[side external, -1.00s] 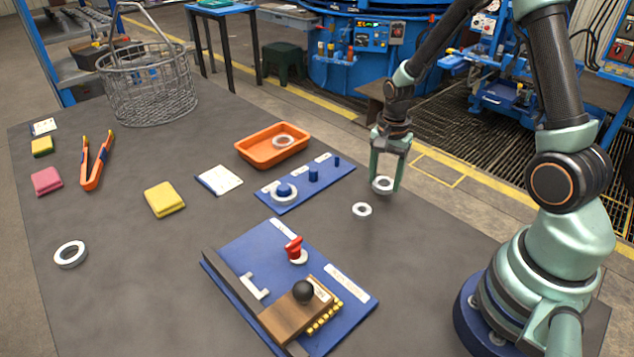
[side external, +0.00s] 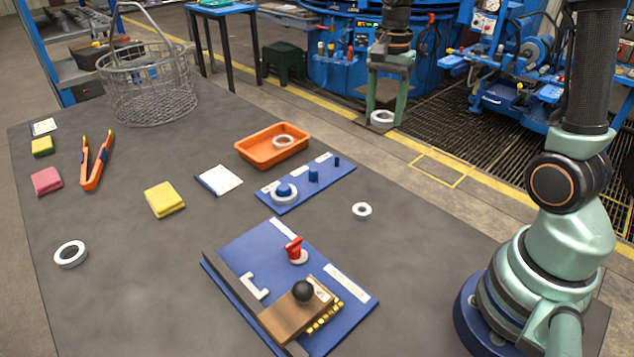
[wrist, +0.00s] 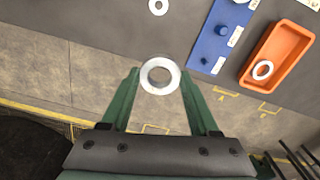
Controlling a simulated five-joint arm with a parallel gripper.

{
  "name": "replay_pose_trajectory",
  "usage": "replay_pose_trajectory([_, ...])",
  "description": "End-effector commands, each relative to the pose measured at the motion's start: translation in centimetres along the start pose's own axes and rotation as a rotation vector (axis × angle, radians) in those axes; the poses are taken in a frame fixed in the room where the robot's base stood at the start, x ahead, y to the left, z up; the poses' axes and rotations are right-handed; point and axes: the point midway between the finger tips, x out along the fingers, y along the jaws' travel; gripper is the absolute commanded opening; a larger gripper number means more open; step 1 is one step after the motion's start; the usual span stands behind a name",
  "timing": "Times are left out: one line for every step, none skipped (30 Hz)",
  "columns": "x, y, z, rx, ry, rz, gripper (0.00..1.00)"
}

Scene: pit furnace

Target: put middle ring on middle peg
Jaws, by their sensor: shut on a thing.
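My gripper (side external: 385,118) is shut on a white ring (side external: 382,115), held high beyond the table's far edge. The wrist view shows this ring (wrist: 144,76) lying flat between the fingertips, its hole open. The blue peg board (side external: 300,193) lies on the table, left of and below my gripper in the side view. The middle peg (side external: 314,174) is bare, as is the small peg (side external: 336,159). The large peg (side external: 284,188) has a ring (side external: 275,199) around it. In the wrist view the middle peg (wrist: 222,31) is up and right of the held ring.
A smaller ring (side external: 355,211) lies on the table. An orange tray (side external: 249,157) behind the board holds another ring (side external: 276,142). A larger ring (side external: 58,255) lies at left. A blue panel with a red knob (side external: 293,250) and a black ball knob (side external: 303,291) is in front.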

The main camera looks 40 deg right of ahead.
Motion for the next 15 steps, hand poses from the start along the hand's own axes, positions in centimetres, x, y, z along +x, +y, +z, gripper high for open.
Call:
replay_pose_trajectory([0.7,-1.2,0.2,-0.004,-0.002,0.003,0.00])
replay_pose_trajectory([1.1,-2.0,0.2,-0.004,-0.002,0.003,0.00])
replay_pose_trajectory([1.7,-3.0,0.4,-0.005,-0.002,0.004,0.00])
replay_pose_trajectory([2.2,-3.8,0.6,-0.005,-0.002,0.005,0.00])
replay_pose_trajectory([2.7,-4.6,0.7,-0.005,-0.002,0.005,0.00])
replay_pose_trajectory([3.4,-5.7,0.9,-0.005,-0.002,0.004,0.00])
replay_pose_trajectory([3.9,-6.5,1.1,-0.005,-0.002,0.004,0.00])
replay_pose_trajectory([4.5,-7.2,1.3,-0.005,-0.002,0.004,0.00])
replay_pose_trajectory([5.2,-8.2,1.7,-0.005,-0.002,0.004,0.00])
replay_pose_trajectory([5.8,-8.9,1.9,-0.005,-0.001,0.004,0.00])
replay_pose_trajectory([6.4,-9.6,2.2,-0.005,-0.001,0.003,0.00])
replay_pose_trajectory([7.2,-10.4,2.5,-0.004,-0.001,0.004,0.00])
replay_pose_trajectory([7.7,-11.0,2.8,-0.004,-0.001,0.003,0.00])
replay_pose_trajectory([8.2,-11.5,3.0,-0.004,-0.001,0.003,0.00])
replay_pose_trajectory([8.8,-12.1,3.4,-0.003,-0.001,0.002,0.00])
